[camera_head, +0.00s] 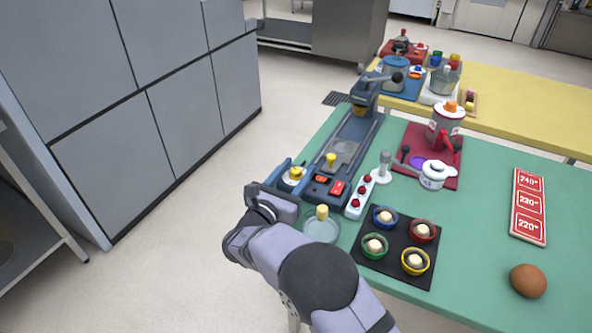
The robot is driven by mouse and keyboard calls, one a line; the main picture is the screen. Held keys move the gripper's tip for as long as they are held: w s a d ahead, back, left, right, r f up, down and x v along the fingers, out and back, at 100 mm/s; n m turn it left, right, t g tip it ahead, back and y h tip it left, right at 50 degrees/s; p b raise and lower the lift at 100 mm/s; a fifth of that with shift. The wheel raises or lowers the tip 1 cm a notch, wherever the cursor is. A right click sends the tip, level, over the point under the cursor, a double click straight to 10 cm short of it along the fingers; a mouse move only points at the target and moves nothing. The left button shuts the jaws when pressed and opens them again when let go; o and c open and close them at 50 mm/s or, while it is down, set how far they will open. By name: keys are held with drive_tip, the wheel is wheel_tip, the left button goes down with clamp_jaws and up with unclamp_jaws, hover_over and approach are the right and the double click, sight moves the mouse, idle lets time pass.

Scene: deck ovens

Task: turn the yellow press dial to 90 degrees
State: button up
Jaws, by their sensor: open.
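A yellow dial (295,173) sits on a pale round base at the left front corner of the long blue-grey press (352,140). A second yellow knob (331,158) stands upright on the press, behind its red buttons. The dial's angle is too small to read. My gripper (272,194) is open, at the table's left edge, just below and left of the dial in the picture. I cannot tell whether it touches the dial. Its fingers are partly hidden by my own wrist.
A glass lid (321,228) with a yellow knob lies right of my wrist. A black tray (398,268) of colored bowls, a white pot (433,175), a red-buttoned strip (360,197) and a brown egg (528,281) share the green table (480,215). Grey cabinets (150,110) stand left across open floor.

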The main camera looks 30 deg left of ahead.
drive_tip(key=shift+c, duration=0.7)
drive_tip(key=c, duration=0.9)
drive_tip(key=shift+m+h+b, duration=0.6)
drive_tip(key=shift+h+b, duration=0.05)
drive_tip(key=shift+h, duration=0.25)
drive_tip(key=shift+a+m+h+b, duration=0.1)
drive_tip(key=shift+m+h+b, duration=0.65)
drive_tip(key=shift+h, duration=0.55)
drive_tip(key=shift+r+m+g+h+b, duration=0.15)
drive_tip(key=shift+m+g+h+b, duration=0.7)
drive_tip(key=shift+h, duration=0.45)
drive_tip(key=o, duration=1)
